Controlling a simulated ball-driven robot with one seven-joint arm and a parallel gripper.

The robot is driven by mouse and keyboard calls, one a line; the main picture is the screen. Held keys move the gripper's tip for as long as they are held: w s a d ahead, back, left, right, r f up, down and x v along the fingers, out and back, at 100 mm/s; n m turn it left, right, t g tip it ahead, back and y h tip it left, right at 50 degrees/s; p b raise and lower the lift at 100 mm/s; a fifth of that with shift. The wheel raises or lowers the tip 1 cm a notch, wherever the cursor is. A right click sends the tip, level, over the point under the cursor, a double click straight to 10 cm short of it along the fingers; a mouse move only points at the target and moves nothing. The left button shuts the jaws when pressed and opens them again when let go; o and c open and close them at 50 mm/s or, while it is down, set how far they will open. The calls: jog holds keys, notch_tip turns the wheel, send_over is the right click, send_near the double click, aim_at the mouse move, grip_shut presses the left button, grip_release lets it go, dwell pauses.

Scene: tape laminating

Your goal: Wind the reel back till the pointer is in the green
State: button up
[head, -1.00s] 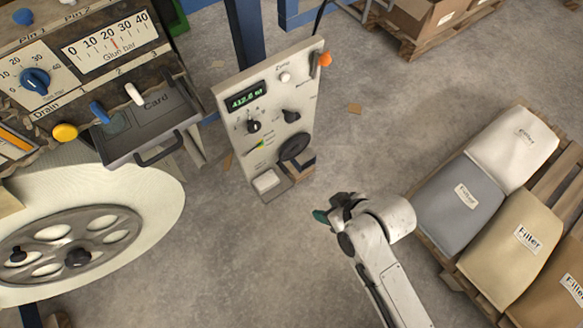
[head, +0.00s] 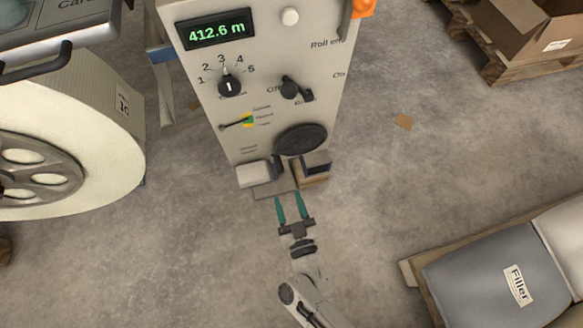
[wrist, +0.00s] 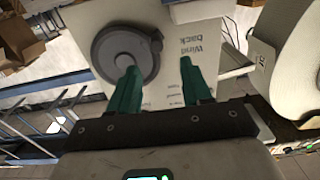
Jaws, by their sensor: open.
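I cannot tell which colour the pointer rests on. A dark round wheel (head: 300,139) sits low on the panel; the wrist view shows it as a grey disc (wrist: 108,50) with a knob (wrist: 156,41), beside a "Wind back" label (wrist: 192,50). My gripper (head: 289,197) is open and empty, its green fingers pointing at the panel's lower end. In the wrist view my fingertips (wrist: 159,64) overlap the disc's edge and label; contact cannot be told.
A display (head: 217,30) reads 412.6 m above a numbered knob (head: 229,86) and a switch (head: 296,89). Small boxes (head: 313,168) jut out below the wheel. A large cream roll (head: 110,140) stands left; filler sacks (head: 490,275) lie right.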

aim_at(280, 169)
jog(key=b+x, duration=0.1)
jog(key=x, duration=0.2)
jog(key=b+x, duration=0.1)
jog(key=x, duration=0.3)
jog(key=b+x, duration=0.1)
jog(key=x, duration=0.2)
jog(key=shift+w+d, duration=0.15)
jog(key=shift+w, duration=0.25)
grip_shut()
